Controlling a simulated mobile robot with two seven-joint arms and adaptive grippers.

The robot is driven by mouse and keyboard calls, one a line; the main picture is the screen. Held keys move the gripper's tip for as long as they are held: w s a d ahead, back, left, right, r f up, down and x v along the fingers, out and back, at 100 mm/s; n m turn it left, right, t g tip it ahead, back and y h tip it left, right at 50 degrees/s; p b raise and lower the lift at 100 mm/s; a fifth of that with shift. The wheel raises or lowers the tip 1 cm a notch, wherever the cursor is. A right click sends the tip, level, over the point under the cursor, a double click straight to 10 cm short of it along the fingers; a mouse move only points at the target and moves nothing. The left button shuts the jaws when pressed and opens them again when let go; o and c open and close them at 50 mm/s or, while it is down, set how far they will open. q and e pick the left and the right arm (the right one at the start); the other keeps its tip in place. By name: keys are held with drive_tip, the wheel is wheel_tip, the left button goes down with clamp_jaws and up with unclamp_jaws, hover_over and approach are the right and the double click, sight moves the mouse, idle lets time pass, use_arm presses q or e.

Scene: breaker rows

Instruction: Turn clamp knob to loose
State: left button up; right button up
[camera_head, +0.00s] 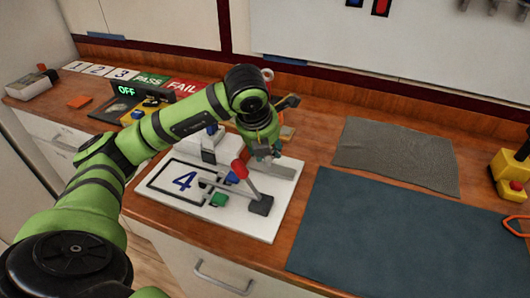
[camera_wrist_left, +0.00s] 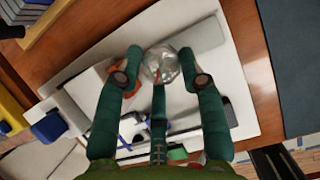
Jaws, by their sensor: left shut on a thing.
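The clamp knob (camera_wrist_left: 160,64) is a round, shiny grey knob in the left wrist view, at the far side of the white board (camera_head: 245,226). My left gripper (camera_wrist_left: 162,66) has its green fingers on either side of the knob and is shut on it. In the head view my left gripper (camera_head: 268,152) reaches down to the board's back edge, and the arm and fingers hide the knob there. My right gripper is in neither view.
On the board are a lever with a red handle (camera_head: 239,169), a green block (camera_head: 219,200) and a panel marked 4 (camera_head: 183,181). A blue mat (camera_head: 380,240) and a grey mat (camera_head: 395,155) lie clear to the right. A yellow box (camera_head: 509,170) stands at the far right.

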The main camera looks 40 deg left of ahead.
use_arm(q)
drive_tip(key=shift+d+f+n+y+b, duration=0.15)
drive_tip(key=shift+d+n+y+b, duration=0.15)
drive_tip(key=shift+n, duration=0.7)
drive_tip(key=shift+n+g+y, duration=0.3)
drive_tip(key=shift+n, duration=0.5)
drive_tip(key=shift+w+r+n+g+y+p, duration=0.15)
drive_tip(key=shift+n+g+y+p, duration=0.3)
drive_tip(key=shift+n, duration=1.15)
drive_tip(key=o, duration=1.1)
drive_tip(key=shift+w, duration=0.1)
drive_tip(key=shift+r, duration=0.2)
drive_tip(key=v, duration=1.1)
drive_tip(key=shift+d+r, duration=0.2)
drive_tip(key=shift+d, duration=0.15)
